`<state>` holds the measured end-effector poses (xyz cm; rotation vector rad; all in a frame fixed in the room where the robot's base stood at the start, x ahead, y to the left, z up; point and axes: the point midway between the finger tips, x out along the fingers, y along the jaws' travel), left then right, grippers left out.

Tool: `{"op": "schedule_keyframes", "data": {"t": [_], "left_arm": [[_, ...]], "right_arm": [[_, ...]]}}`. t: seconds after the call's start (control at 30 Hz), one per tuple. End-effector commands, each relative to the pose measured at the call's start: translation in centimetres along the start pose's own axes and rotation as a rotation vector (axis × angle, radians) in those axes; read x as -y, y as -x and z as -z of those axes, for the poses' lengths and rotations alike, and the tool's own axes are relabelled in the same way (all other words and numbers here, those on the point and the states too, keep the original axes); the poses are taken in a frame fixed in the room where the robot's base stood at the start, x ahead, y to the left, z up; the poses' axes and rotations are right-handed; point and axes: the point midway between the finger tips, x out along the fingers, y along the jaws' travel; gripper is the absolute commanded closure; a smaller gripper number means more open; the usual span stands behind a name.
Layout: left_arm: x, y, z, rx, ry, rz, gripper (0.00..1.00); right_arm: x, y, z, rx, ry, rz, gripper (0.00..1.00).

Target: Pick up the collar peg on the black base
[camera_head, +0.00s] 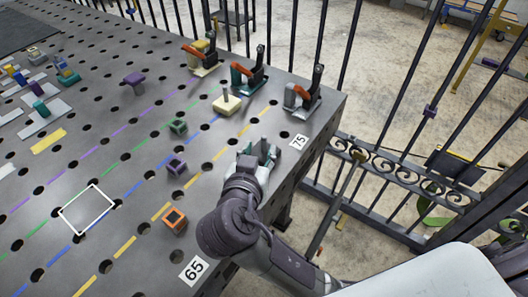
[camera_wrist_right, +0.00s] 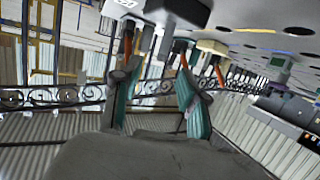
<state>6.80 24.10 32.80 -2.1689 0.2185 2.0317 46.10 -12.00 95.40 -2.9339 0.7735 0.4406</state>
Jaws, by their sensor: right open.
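A short grey peg (camera_head: 226,94) stands upright on a pale yellow base (camera_head: 227,105) on the dark perforated table. I cannot make out a peg on a clearly black base. A pale block (camera_wrist_right: 212,46), perhaps the same base, shows in the right wrist view. My right gripper (camera_head: 262,153) is over the table's right edge, near the 75 label, nearer the camera than the peg and apart from it. Its two teal-padded fingers (camera_wrist_right: 158,100) are spread with nothing between them in the right wrist view. My left gripper is not in view.
Several toggle clamps with orange and black handles, one a red-and-teal clamp (camera_head: 247,73), line the far right edge. Hollow green (camera_head: 178,127), purple (camera_head: 175,166) and orange (camera_head: 174,220) blocks stand left of my right arm. A barred fence (camera_head: 405,95) runs beyond the table.

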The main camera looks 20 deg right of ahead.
Motion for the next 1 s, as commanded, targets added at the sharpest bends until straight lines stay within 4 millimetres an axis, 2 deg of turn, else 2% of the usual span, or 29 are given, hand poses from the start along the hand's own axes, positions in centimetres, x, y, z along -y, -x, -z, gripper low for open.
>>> {"op": "schedule_keyframes", "data": {"t": [0.13, 0.27, 0.4, 0.53, 0.83, 0.87, 1.0], "left_arm": [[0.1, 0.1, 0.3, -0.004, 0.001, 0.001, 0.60], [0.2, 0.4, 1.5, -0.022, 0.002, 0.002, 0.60], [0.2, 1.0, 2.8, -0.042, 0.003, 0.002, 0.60], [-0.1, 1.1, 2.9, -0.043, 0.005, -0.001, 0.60], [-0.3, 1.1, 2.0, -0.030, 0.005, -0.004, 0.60], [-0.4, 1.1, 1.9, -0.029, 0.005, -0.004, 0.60], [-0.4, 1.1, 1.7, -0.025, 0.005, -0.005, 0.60]], "right_arm": [[0.0, -1.4, 0.0, 0.000, 0.001, -0.001, 0.57], [0.0, -2.3, 0.2, -0.002, 0.001, -0.002, 0.57], [0.1, -4.5, 0.3, -0.004, 0.004, -0.004, 0.57], [0.2, -6.1, 0.1, -0.001, 0.003, -0.002, 0.57], [0.2, -6.8, -0.1, 0.002, 0.000, -0.001, 0.57], [0.2, -6.8, -0.1, 0.002, 0.000, -0.001, 0.61], [0.2, -6.7, -0.1, 0.002, 0.001, -0.001, 0.84]]}}
